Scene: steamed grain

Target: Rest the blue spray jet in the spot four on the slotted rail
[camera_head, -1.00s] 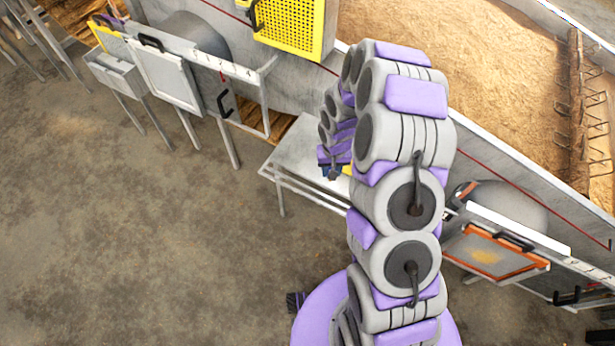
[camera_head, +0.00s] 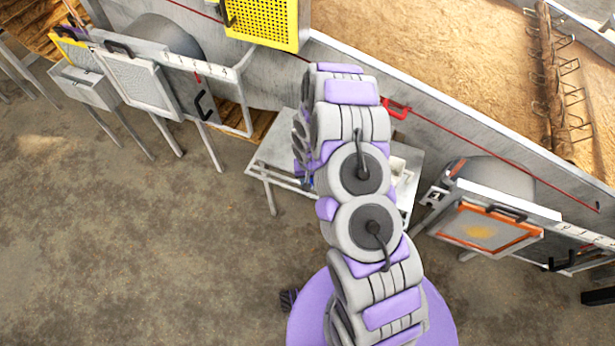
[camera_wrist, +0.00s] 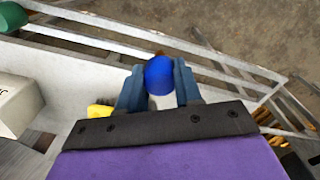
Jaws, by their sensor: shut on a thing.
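The blue spray jet (camera_wrist: 160,76) is between the two fingers of my gripper (camera_wrist: 158,88) in the wrist view, with its rounded blue end showing. My gripper is shut on it, above a pale metal table. In the head view my arm hides most of the gripper and the jet. A numbered rail (camera_head: 205,68) runs along the top of a stand at the left in the head view, with a small red item at it. My gripper is right of this rail and apart from it. Another rail with marks (camera_head: 580,232) is at the far right.
The metal table (camera_head: 262,165) stands partly behind my arm. In the wrist view a white box (camera_wrist: 15,105), a yellow item (camera_wrist: 100,110) and a green item (camera_wrist: 12,17) are nearby. A yellow perforated panel (camera_head: 262,20) hangs on the wall. Floor at the left is open.

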